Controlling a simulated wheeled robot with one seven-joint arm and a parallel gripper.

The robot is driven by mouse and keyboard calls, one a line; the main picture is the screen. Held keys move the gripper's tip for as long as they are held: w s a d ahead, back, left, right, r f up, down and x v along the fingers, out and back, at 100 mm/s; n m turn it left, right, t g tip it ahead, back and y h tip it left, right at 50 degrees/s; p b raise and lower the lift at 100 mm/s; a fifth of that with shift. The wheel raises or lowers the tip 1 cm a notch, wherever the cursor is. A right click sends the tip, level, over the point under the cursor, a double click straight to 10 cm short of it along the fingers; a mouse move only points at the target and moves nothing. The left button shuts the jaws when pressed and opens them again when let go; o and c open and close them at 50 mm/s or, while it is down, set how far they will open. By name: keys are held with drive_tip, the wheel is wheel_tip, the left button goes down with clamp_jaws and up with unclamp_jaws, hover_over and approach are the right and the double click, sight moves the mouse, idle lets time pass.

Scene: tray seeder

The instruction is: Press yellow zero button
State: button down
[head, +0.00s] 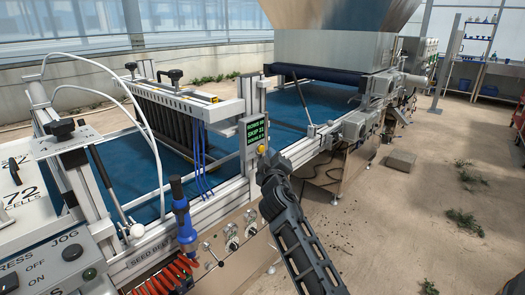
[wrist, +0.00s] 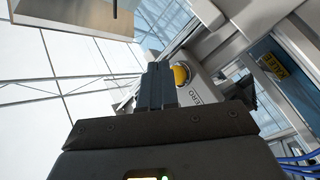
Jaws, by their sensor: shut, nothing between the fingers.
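The yellow zero button (head: 262,149) sits on the machine's side rail just below a small green-lit display. In the wrist view the round yellow button (wrist: 181,76) stands on a pale panel, with lettering ending in "ERO" beside it. My gripper (head: 268,157) is right at the button in the head view and partly covers the area around it. In the wrist view my gripper's fingers (wrist: 157,85) are together, with nothing between them, and their tips are just left of the button. I cannot tell whether they touch it.
The display (head: 256,130) shows green text including "SKIP 21". Blue cables (head: 200,160) hang to its left. A blue-handled tool (head: 181,210) with a red coiled hose stands nearer, left of my arm. A large hopper (head: 325,50) stands behind. The floor at right is mostly open.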

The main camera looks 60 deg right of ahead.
drive_tip(key=shift+w+d, duration=0.1)
drive_tip(key=shift+w, duration=0.25)
drive_tip(key=shift+w+d+b, duration=0.1)
drive_tip(key=shift+w+b, duration=0.35)
drive_tip(key=shift+w, duration=0.05)
idle(0.7)
idle(0.4)
drive_tip(key=shift+s+a, duration=0.25)
drive_tip(key=shift+s, duration=0.65)
drive_tip(key=shift+s, duration=0.1)
drive_tip(key=shift+s+a+p, duration=0.2)
drive_tip(key=shift+s+p, duration=0.05)
drive_tip(key=shift+s, duration=0.55)
drive_tip(key=shift+s+a+p, duration=0.15)
drive_tip(key=shift+s+p, duration=0.05)
drive_tip(key=shift+s, duration=0.55)
drive_tip(key=shift+s+a+p, duration=0.2)
drive_tip(key=shift+s+p, duration=0.05)
drive_tip(key=shift+s, duration=0.55)
